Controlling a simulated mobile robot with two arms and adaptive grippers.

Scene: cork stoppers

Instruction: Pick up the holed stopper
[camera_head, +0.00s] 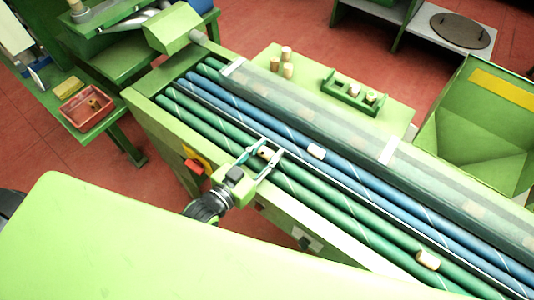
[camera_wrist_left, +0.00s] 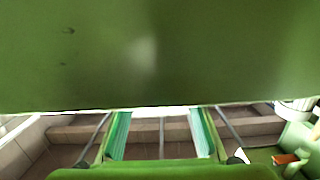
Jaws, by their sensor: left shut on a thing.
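My left gripper (camera_head: 267,158) is over the near green rollers of the roller table, its two fingers closed around a small cork stopper (camera_head: 263,152). A dark spot shows on this stopper, but it is too small to tell clearly whether it is a hole. Another stopper (camera_head: 316,151) lies on the blue rollers to the right, and one more (camera_head: 428,260) lies on the green rollers at the lower right. In the left wrist view the gripper's fingers (camera_wrist_left: 160,135) show at the bottom; the held stopper cannot be made out there. My right gripper is not in view.
A clear cover (camera_head: 300,100) spans the far rollers. Behind it, a green table (camera_head: 330,75) holds several stoppers and a small green rack (camera_head: 347,98). A red tray (camera_head: 88,112) sits on a side bench at left. A large green bin (camera_head: 470,150) stands at right.

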